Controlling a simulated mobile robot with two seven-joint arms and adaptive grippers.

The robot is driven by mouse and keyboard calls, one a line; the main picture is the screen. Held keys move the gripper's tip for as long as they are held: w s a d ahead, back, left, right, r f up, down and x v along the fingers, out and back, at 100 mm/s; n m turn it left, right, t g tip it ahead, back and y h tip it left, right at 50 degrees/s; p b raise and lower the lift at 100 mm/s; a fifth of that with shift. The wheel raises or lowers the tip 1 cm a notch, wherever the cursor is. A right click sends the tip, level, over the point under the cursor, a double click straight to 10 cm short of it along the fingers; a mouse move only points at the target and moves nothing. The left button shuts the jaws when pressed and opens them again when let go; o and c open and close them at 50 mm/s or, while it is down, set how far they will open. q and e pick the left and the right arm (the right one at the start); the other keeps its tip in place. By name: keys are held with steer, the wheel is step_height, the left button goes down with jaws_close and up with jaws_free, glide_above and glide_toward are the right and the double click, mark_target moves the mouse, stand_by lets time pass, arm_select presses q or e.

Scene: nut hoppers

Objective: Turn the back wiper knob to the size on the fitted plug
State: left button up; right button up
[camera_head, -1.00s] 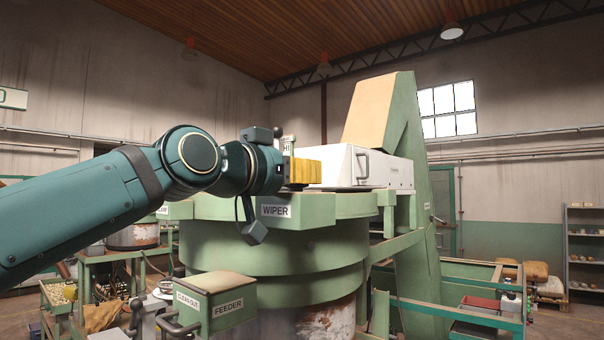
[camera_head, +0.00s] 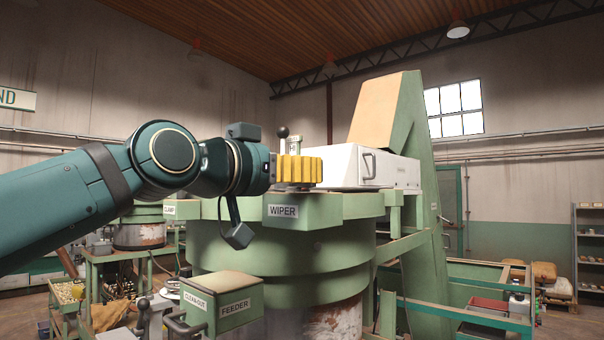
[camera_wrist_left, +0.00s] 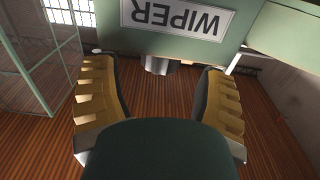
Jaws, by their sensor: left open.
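The green wiper housing with its WIPER label (camera_head: 283,211) stands in the middle of the head view. On its top are a black ball-topped lever (camera_head: 283,132) and a small pale upright plate (camera_head: 295,145), whose marking is too small to read. My left gripper (camera_head: 300,169), with yellow fingers, is in front of these and hides their lower parts. In the left wrist view, which is upside down, the fingers are apart, and a short grey cylinder (camera_wrist_left: 159,65) shows between them at the housing's edge, with no visible contact. No size marking or fitted plug can be made out. My right gripper is not in view.
A white box (camera_head: 345,167) with a handle sits just right of the fingers, with a tall green chute (camera_head: 418,190) behind it. Open air lies above the housing.

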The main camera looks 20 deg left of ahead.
arm_select(q)
steer(key=v, duration=0.8)
steer(key=shift+s+a, duration=0.15)
steer(key=shift+s, duration=0.1)
